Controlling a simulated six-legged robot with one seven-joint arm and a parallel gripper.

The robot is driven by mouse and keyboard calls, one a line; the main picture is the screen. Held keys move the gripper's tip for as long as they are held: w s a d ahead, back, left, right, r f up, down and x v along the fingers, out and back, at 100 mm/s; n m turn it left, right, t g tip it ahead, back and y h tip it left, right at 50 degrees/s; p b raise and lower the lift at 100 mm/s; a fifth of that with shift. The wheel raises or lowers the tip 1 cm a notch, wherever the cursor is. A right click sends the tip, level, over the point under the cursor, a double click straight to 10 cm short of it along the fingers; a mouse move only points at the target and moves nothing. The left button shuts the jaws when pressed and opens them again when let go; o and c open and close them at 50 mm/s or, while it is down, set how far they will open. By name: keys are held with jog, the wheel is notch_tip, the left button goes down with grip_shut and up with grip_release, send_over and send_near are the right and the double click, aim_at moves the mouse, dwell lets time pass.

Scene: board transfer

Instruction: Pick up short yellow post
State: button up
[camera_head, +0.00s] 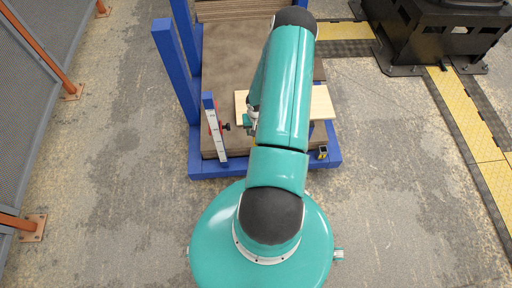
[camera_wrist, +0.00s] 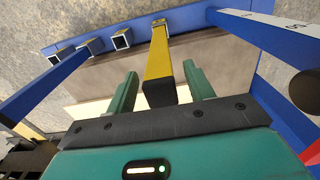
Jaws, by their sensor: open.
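The short yellow post (camera_wrist: 158,62) shows in the wrist view, with a dark square end towards my gripper and its far end at the blue frame's edge. My gripper (camera_wrist: 161,70) is open. Its two teal fingers appear on either side of the post, with a visible gap on each side. In the head view my arm hides most of the gripper. A small yellow-and-dark piece (camera_head: 322,153) sits at the frame's front right there; I cannot tell if it is this post.
The blue frame (camera_head: 205,170) has tall blue posts at left and a white marked post (camera_head: 215,130). A light wooden board (camera_head: 321,103) lies under my arm. Several dark-mouthed square tube ends (camera_wrist: 122,38) stand left of the yellow post. Dark machinery (camera_head: 440,35) stands back right.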

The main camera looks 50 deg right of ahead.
jog(key=shift+f, duration=0.65)
grip_shut()
jog(key=shift+r, duration=0.1)
notch_tip(320, 180, up, 18)
dwell(0.5)
dwell(0.5)
